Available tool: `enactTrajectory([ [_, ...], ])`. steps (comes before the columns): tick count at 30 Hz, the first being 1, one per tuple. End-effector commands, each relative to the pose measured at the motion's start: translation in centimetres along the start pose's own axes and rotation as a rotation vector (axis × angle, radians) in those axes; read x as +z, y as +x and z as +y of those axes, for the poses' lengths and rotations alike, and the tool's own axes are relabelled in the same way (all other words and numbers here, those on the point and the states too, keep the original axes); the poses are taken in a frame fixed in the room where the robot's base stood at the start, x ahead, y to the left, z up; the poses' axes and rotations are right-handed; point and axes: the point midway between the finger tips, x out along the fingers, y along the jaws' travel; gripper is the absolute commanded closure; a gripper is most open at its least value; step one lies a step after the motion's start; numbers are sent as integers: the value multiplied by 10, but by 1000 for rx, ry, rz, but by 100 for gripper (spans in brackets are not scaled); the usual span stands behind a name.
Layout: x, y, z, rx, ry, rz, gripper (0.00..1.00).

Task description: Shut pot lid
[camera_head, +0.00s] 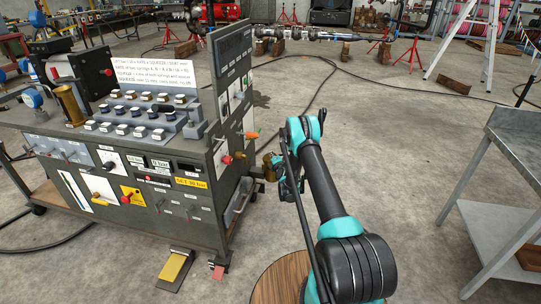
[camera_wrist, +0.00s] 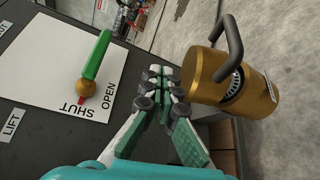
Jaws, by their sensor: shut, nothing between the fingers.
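A brass pot (camera_wrist: 262,92) with a dark curved handle (camera_wrist: 232,45) is at the right in the wrist view, lying sideways in the picture. A dark slot with fine marks shows near the handle; I cannot tell how the lid stands. My gripper (camera_wrist: 160,88) is shut and empty, its fingertips just left of the pot; I cannot tell whether they touch. In the head view a small brass piece (camera_head: 268,166) shows beside my arm's end, by the console's right side. My fingers cannot be made out clearly there.
A white plate (camera_wrist: 50,62) marked SHUT and OPEN carries a green lever (camera_wrist: 97,55) with a brass ball and red tip near SHUT. The console (camera_head: 110,185) fills the left, with a pedal (camera_head: 174,268) below. A grey table (camera_head: 515,140) stands right. Floor between is mostly clear.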

Motion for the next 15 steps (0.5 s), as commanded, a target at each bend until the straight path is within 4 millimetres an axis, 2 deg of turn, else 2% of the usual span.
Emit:
enactTrajectory([
  [15, -2, 1, -5, -2, 0, 1, 100],
])
